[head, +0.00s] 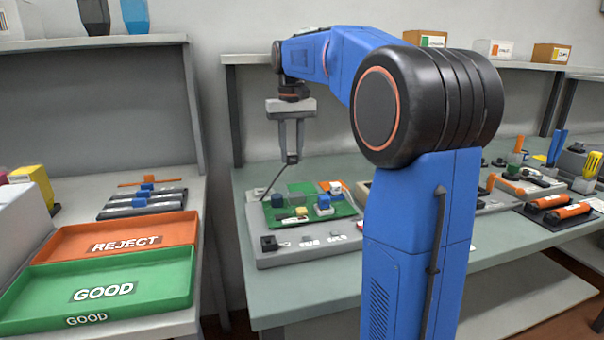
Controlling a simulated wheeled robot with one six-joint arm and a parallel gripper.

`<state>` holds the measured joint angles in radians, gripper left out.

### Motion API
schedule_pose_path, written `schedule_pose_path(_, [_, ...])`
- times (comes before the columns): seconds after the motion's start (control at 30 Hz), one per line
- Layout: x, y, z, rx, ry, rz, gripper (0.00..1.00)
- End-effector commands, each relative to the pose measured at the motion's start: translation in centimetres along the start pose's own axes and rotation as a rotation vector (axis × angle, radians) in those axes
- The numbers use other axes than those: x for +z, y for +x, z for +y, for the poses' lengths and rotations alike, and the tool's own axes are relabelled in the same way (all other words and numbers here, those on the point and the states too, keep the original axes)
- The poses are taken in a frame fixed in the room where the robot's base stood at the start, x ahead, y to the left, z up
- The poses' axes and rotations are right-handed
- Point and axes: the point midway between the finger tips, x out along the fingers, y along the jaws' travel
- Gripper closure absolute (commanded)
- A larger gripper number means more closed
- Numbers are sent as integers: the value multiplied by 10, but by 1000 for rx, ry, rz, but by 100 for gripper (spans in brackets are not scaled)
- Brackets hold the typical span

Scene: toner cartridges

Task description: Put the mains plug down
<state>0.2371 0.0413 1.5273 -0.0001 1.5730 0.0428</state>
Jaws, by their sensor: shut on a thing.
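My gripper (292,153) points down above the grey test station (305,257) on the table. It is shut on a small dark piece, which I take to be the mains plug (292,159). A thin dark cord runs from it down and left to the station's left edge. The plug is held in the air, above the back of the station and apart from it. Its prongs are too small to make out.
On the left bench are an orange REJECT tray (150,228) and a green GOOD tray (165,292). Tools stand at right.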

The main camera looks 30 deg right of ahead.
Motion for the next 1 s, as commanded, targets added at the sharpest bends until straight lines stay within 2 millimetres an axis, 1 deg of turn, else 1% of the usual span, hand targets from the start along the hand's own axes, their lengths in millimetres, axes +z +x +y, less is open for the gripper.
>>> schedule_pose_path(0.03, [0,0,11,0,5,0,100])
schedule_pose_path(0.17, [0,0,34,0,4,0,100])
schedule_pose_path(0.2, [0,7,33,0,0,-2,100])
schedule_pose_path(0.3, [0,21,32,0,0,-1,100])
schedule_pose_path(0.4, [0,28,32,0,0,-1,100])
schedule_pose_path(0.57, [0,36,31,0,0,0,100])
schedule_pose_path(0.8, [0,66,31,0,0,-1,100])
schedule_pose_path(0.9, [0,70,31,0,0,0,100])
schedule_pose_path(1.0, [0,70,31,0,0,0,100])
